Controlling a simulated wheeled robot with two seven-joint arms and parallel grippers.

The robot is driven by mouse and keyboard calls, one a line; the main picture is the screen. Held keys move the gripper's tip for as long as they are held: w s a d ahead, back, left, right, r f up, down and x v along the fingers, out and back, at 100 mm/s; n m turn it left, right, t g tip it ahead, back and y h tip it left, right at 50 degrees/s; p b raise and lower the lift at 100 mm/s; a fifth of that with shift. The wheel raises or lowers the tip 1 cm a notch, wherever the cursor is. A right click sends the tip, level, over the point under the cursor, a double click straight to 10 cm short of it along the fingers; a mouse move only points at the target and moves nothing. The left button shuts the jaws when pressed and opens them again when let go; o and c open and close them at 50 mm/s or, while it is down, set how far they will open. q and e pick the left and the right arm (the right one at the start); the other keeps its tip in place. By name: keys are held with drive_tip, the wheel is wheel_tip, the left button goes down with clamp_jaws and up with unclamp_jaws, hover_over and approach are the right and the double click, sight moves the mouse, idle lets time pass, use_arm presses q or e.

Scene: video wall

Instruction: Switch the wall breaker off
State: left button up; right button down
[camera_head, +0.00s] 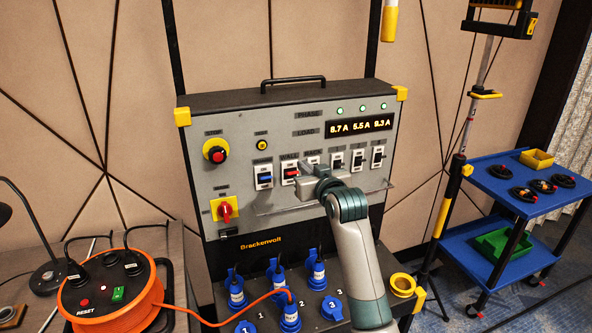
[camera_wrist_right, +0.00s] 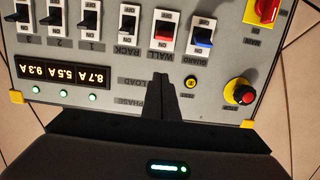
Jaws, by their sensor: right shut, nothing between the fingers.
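The wall breaker (camera_head: 290,173) has a red lever on a white plate, in the breaker row of the grey panel. It also shows upside down at the top of the right wrist view (camera_wrist_right: 166,27). I cannot clearly tell its lever's position. My right gripper (camera_head: 304,167) is in front of the panel, close to this breaker. In the wrist view its fingers (camera_wrist_right: 162,78) are shut and empty, with tips near the WALL label and apart from the lever in the picture. My left gripper is not in view.
The guard breaker (camera_head: 265,178) with a blue lever is beside it, black-levered breakers on the other side. A red stop button (camera_head: 216,154), red rotary switch (camera_head: 226,210) and lit display (camera_head: 359,125) share the panel. Blue plugs (camera_head: 316,272) stand below. An orange cable reel (camera_head: 110,300) is left.

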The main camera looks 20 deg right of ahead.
drive_tip(key=shift+w, duration=1)
drive_tip(key=p, duration=0.4)
hover_over(292, 173)
drive_tip(key=shift+w+d+f, duration=0.1)
drive_tip(key=shift+d+f, duration=0.15)
drive_tip(key=shift+f, duration=0.45)
drive_tip(key=f, duration=0.1)
drive_tip(key=s+f+p, duration=0.1)
drive_tip(key=shift+s+f, duration=0.2)
drive_tip(key=shift+f, duration=0.1)
drive_tip(key=shift+s+f+p, duration=0.3)
drive_tip(key=shift+f, duration=0.25)
